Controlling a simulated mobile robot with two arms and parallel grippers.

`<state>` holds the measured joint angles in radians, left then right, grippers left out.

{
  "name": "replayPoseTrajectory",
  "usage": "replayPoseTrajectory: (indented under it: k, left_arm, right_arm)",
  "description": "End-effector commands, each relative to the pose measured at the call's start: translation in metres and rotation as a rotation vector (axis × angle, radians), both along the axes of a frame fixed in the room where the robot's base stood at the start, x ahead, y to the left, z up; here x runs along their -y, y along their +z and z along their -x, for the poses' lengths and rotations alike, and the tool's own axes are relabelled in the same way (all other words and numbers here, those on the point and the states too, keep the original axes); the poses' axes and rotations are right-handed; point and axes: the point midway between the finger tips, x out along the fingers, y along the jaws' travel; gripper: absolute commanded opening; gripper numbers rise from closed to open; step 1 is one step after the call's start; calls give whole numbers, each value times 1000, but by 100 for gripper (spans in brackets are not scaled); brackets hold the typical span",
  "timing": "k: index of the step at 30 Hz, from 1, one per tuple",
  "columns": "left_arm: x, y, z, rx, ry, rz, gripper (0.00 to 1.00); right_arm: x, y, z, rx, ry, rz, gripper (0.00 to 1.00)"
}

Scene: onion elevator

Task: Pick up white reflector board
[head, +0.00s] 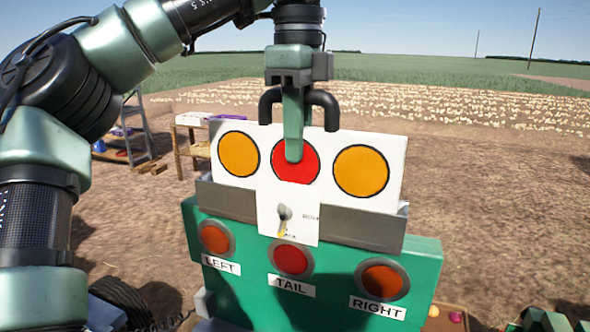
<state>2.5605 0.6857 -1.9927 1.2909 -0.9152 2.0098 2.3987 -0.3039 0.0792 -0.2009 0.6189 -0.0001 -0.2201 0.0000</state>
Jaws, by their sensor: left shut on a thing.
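The white reflector board (226,177) has two amber discs, a red disc between them and a black handle (330,108) on top. My left gripper (294,153) comes down from above and is shut on the board's top middle, between the handle's two sides. One finger shows in front of the red disc; the other is hidden behind the board. My right gripper is not in view.
The green panel carries three round lamps labelled LEFT, TAIL (291,260) and RIGHT. A wooden table (190,125) and a rack (135,135) stand behind left. Bare soil lies open on the right.

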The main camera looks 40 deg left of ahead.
Motion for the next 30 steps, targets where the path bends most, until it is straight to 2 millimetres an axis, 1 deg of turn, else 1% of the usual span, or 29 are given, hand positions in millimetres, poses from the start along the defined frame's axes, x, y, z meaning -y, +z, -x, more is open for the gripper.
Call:
replayPoseTrajectory:
  k: [3, 11, 30]
  left_arm:
    - [0, 1, 0, 2, 0, 1, 0]
    - [0, 1, 0, 2, 0, 1, 0]
    - [0, 1, 0, 2, 0, 1, 0]
  right_arm:
    - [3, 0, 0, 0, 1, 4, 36]
    - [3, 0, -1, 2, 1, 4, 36]
    - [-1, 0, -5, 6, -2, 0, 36]
